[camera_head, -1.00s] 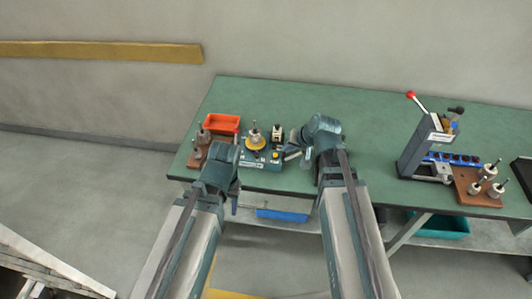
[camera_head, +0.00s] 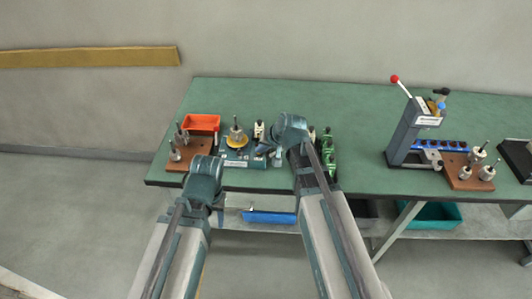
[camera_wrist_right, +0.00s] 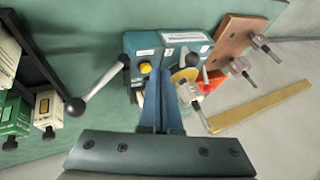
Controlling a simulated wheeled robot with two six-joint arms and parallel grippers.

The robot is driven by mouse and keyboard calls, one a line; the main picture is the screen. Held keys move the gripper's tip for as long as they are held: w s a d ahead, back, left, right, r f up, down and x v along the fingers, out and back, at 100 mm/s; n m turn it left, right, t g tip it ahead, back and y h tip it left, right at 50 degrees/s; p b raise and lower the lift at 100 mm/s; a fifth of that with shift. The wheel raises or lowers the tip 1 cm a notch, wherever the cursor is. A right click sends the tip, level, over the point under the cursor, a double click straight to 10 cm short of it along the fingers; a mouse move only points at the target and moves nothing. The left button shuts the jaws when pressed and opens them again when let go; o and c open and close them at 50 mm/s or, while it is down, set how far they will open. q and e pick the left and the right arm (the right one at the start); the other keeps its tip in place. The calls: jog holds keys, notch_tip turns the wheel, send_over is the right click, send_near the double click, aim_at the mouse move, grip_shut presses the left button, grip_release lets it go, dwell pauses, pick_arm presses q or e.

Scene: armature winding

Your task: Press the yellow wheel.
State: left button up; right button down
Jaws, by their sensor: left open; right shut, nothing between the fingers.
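The yellow wheel (camera_head: 237,143) sits on a teal winding machine (camera_head: 236,163) on the green table, with a metal armature (camera_head: 236,131) upright at its middle. The wheel also shows in the right wrist view (camera_wrist_right: 184,74), partly hidden behind my right fingers and the armature. My right gripper (camera_head: 266,149) is shut and empty, just right of the wheel and apart from it in the head view. Its closed fingers (camera_wrist_right: 160,98) point toward the machine in the right wrist view. My left gripper (camera_head: 221,207) is open and empty, low in front of the table's front edge.
A yellow button (camera_wrist_right: 145,68) is on the machine. A ball-ended lever (camera_wrist_right: 97,88) stands left of my right fingers in the wrist view. A red bin (camera_head: 201,122) and brown block with armatures (camera_head: 187,153) are left.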

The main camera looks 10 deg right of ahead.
aim_at(240, 154)
pick_arm(q)
jog(key=shift+f+b, duration=0.3)
jog(key=shift+f, duration=0.5)
pick_arm(e)
jog(key=a, duration=0.1)
jog(key=w+a+f, duration=0.1)
jog(key=w+a, duration=0.1)
jog(key=a, duration=0.1)
jog(key=shift+f, duration=0.3)
jog(key=shift+s+a+m+h, duration=0.25)
jog(key=shift+a+m+h, duration=0.15)
jog(key=shift+a+m, duration=0.15)
jog(key=shift+a+m+t+h, duration=0.3)
jog(key=shift+a+m, duration=0.35)
jog(key=shift+a, duration=0.05)
jog(key=shift+w+a, duration=0.2)
jog(key=shift+a, duration=1.55)
jog(key=shift+a, duration=0.15)
